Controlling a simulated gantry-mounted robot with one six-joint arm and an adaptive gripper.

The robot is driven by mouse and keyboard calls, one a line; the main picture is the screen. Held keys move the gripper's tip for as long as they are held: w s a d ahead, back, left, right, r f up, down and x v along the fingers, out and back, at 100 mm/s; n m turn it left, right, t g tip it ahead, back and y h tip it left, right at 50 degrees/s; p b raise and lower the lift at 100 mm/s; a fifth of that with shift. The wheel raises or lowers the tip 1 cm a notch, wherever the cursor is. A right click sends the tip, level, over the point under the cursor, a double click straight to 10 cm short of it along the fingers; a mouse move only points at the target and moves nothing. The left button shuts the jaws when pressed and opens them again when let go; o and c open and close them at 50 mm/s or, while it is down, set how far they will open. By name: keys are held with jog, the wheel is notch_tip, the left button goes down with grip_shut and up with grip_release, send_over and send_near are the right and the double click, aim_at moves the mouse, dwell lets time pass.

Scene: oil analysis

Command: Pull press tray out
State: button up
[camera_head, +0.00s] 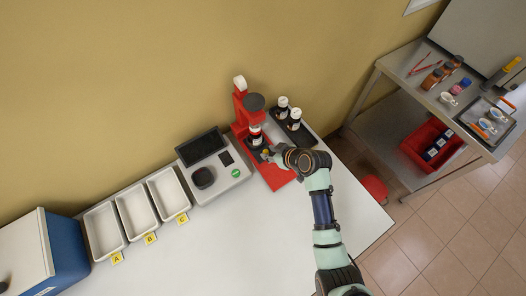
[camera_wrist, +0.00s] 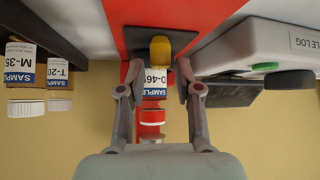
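The red press (camera_head: 241,108) stands at the back of the white table on a red base, which also fills the top middle of the wrist view (camera_wrist: 210,12). Its dark tray (camera_wrist: 178,36) has a yellow knob (camera_wrist: 160,50) at the front. A sample bottle (camera_wrist: 154,80) with a white label reading "D-46" and a red-and-white top shows behind the knob, at the tray. My gripper (camera_wrist: 159,70) is at the front of the press. Its two fingers are apart, one on each side of the knob, with visible gaps. The tray is partly hidden by the knob and fingers.
A scale (camera_head: 218,170) stands left of the press, with trays A, B and C (camera_head: 137,212) further left. Two sample bottles stand on a dark rack (camera_head: 304,137) right of the press. The table's front is clear. A steel side table (camera_head: 400,66) stands right.

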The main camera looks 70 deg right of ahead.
aim_at(266, 152)
jog(key=x, duration=0.3)
jog(key=shift+w+f, duration=0.15)
grip_shut()
